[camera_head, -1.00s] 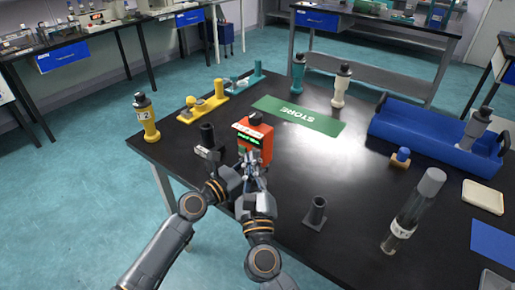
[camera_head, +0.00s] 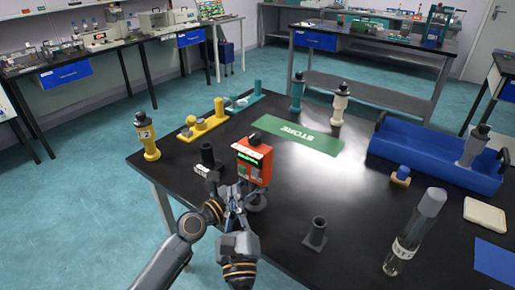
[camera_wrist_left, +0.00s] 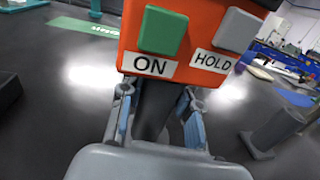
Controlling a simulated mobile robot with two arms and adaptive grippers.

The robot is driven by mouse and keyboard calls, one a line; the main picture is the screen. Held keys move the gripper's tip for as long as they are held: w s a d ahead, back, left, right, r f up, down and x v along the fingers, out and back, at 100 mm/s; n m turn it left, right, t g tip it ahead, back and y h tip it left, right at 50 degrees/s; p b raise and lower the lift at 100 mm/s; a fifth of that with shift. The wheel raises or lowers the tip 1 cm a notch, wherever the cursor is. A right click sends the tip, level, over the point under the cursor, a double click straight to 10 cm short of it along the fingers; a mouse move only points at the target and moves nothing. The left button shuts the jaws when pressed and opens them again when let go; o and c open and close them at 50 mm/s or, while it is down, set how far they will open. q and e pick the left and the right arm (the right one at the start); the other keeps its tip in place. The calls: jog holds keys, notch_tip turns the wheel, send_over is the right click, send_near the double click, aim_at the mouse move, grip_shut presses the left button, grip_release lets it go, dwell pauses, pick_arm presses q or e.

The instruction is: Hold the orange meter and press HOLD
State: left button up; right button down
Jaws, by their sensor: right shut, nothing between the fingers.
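The orange meter (camera_head: 253,160) stands upright on a dark stem with a round foot near the table's front left. In the left wrist view its orange case (camera_wrist_left: 190,10) shows close up, with a green button over ON and a grey HOLD button (camera_wrist_left: 237,30). My left gripper (camera_wrist_left: 157,100) has its fingers on either side of the dark stem below the case. I cannot tell whether both fingers press on it. My right gripper (camera_head: 234,207) is shut and empty, in front of the meter and low to its left, apart from the buttons.
A dark holder (camera_head: 208,158) stands just left of the meter and another (camera_head: 315,235) to its right. A capped clear tube (camera_head: 415,232) is at the right front. A yellow bottle (camera_head: 147,136), a green STORE mat (camera_head: 297,136) and a blue tray (camera_head: 425,160) lie around. The middle is clear.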

pick_arm(q)
jog(key=o, duration=0.6)
jog(key=shift+c, duration=0.2)
